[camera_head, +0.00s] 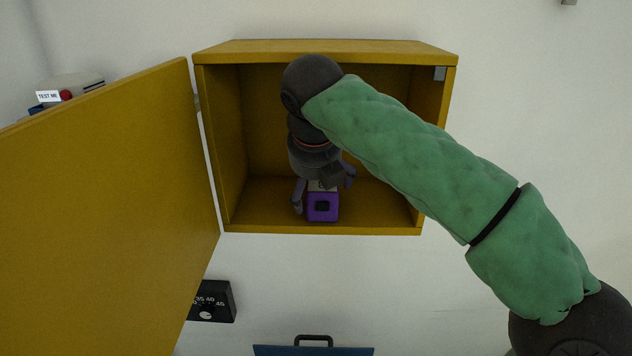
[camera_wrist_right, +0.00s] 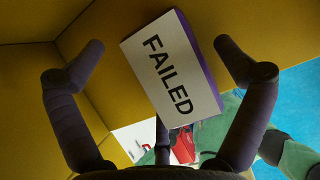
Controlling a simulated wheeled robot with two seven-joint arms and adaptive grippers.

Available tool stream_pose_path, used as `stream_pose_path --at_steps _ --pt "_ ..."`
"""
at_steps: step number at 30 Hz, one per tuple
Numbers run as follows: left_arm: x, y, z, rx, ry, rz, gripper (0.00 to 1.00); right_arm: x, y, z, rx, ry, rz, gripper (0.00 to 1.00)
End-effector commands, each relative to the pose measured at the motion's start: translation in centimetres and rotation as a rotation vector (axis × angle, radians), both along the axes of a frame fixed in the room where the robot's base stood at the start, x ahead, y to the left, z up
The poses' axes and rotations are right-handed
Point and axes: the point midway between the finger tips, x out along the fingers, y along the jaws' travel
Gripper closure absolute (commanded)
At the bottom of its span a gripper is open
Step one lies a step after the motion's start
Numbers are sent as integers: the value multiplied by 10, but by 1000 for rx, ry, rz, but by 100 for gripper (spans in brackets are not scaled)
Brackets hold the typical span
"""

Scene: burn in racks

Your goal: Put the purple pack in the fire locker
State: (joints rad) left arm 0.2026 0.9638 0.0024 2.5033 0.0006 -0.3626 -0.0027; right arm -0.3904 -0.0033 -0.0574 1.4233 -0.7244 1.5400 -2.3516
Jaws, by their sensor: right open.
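The purple pack (camera_head: 322,207) sits on the floor of the yellow fire locker (camera_head: 326,230), near its front edge in the head view. In the right wrist view the pack (camera_wrist_right: 206,58) shows a white label reading "FAILED" and a thin purple edge. My right gripper (camera_head: 324,196) is inside the locker, above and around the pack. Its fingers are spread on both sides of the pack, with gaps between; they also show in the right wrist view (camera_wrist_right: 165,68). My left gripper is not in view.
The locker door (camera_head: 105,215) stands wide open on the left. A box labelled "TEST ME" (camera_head: 70,88) with a red button is partly hidden behind it. A black dial box (camera_head: 212,300) and a blue case with a handle (camera_head: 313,350) are below the locker.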

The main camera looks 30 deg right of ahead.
Motion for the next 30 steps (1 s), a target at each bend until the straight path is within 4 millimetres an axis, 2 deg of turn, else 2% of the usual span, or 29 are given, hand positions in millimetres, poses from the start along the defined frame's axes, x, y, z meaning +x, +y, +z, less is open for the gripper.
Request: stream_pose_path --at_steps 5,12,18,30 --pt "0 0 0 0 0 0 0 -3 3 10 0 -2 2 0" --pt "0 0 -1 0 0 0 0 -19 13 43 0 -3 3 0" --pt "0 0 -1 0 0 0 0 -29 19 62 -1 -1 2 0" --pt "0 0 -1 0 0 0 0 -32 20 67 0 0 0 0"
